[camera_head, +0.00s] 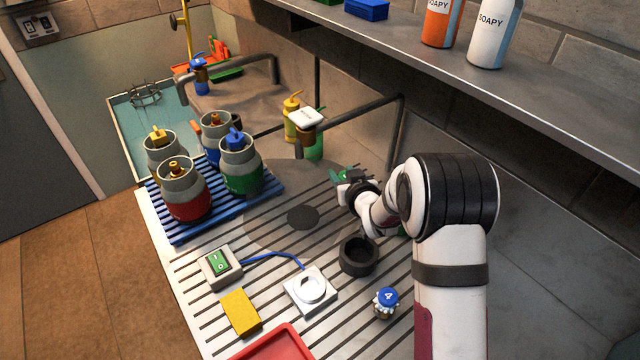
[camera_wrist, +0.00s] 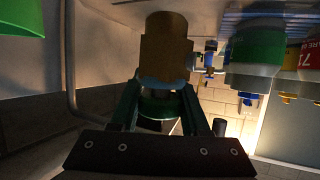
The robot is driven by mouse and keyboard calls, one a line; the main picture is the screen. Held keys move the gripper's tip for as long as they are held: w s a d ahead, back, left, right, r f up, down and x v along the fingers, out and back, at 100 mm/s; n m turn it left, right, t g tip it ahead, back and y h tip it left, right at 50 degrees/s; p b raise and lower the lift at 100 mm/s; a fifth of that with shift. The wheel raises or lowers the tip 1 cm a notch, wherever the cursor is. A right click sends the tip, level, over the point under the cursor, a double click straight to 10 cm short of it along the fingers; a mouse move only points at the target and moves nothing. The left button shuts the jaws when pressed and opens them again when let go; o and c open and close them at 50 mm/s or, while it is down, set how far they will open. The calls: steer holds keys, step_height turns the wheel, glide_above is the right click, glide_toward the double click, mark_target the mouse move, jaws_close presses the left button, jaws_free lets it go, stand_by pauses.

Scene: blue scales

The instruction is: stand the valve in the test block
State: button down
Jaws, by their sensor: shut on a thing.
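My gripper (camera_head: 348,182) is raised above the back of the slatted draining board, near the tap, with its arm reaching in from the right. In the wrist view its dark green fingers (camera_wrist: 160,98) are shut on the valve (camera_wrist: 165,48), a brass-brown cylinder with a paler band near the fingers. In the head view the held valve is largely hidden by the gripper. The test block seems to be the dark round block (camera_head: 357,258) with an open socket, standing on the slats below and in front of my gripper. The socket looks empty.
Several kegs stand on a blue rack (camera_head: 182,234) at left. A blue-capped piece marked 4 (camera_head: 386,300), a white block (camera_head: 310,290), a switch box (camera_head: 219,268), a yellow sponge (camera_head: 240,312) and a red tray (camera_head: 272,345) surround the block. Tap pipe (camera_head: 398,140) and bottles stand behind.

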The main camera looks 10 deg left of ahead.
steer(key=s+d+r+n+g+y, duration=0.2)
steer(key=s+n+g+y, duration=0.2)
steer(key=s, duration=0.6)
steer(key=s+d+r+n+g+y, duration=0.1)
steer(key=s+d+n+g+y, duration=0.3)
steer(key=s, duration=0.7)
steer(key=n+h, duration=0.1)
glide_above(299, 279)
step_height(299, 279, down, 7)
steer(key=shift+r, duration=0.1)
step_height(299, 279, down, 4)
steer(key=shift+t, duration=0.4)
steer(key=shift+f, duration=0.2)
steer(key=shift+c, duration=1.9)
jaws_free()
